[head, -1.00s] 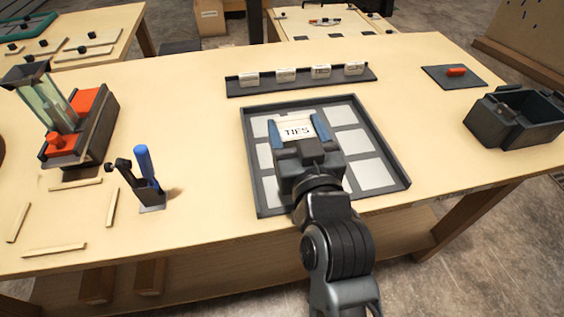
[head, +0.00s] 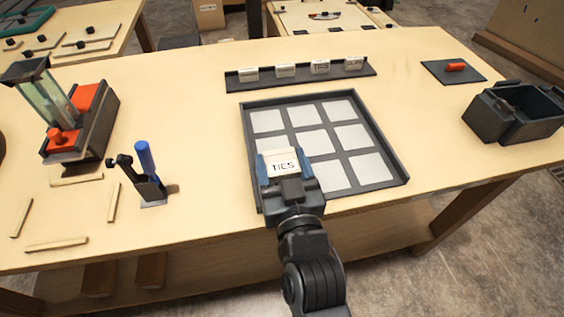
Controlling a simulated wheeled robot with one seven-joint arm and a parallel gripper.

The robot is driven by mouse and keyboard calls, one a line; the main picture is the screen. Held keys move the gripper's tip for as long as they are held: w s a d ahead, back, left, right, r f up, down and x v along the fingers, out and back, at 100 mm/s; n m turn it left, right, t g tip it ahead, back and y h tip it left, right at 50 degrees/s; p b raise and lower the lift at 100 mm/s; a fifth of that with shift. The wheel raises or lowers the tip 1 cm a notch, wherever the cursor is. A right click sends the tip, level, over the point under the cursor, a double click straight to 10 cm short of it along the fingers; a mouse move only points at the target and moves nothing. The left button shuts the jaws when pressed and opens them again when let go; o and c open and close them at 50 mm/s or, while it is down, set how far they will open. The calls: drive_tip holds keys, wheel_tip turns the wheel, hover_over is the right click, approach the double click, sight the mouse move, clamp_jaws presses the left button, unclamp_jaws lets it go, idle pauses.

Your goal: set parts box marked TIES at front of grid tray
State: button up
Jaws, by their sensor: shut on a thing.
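The parts box (head: 283,156) is small and pale, with TIES in dark letters on its top. My gripper (head: 284,168) is shut on it, one blue-padded finger on each side. The grid tray (head: 396,160) is dark-rimmed, with pale square cells in rows of three. The box is over the tray's left column, toward the front. My gripper and the box hide the front-left cell and part of the cell behind it. I cannot tell whether the box touches the tray. The other visible cells are empty.
Behind the tray, a dark rail (head: 300,79) holds several small labelled blocks. At left stand a blue-handled tool in a holder (head: 150,190) and a red-and-black device (head: 88,125). At right are a dark bin (head: 512,118) and a pad with a red piece (head: 455,68).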

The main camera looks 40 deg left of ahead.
drive_tip(key=o, duration=1.1)
drive_tip(key=shift+f, duration=0.1)
drive_tip(key=shift+r, duration=0.25)
drive_tip(key=b+v, duration=0.1)
drive_tip(key=v, duration=1.1)
drive_tip(key=shift+f+b, duration=0.1)
drive_tip(key=shift+b, duration=0.3)
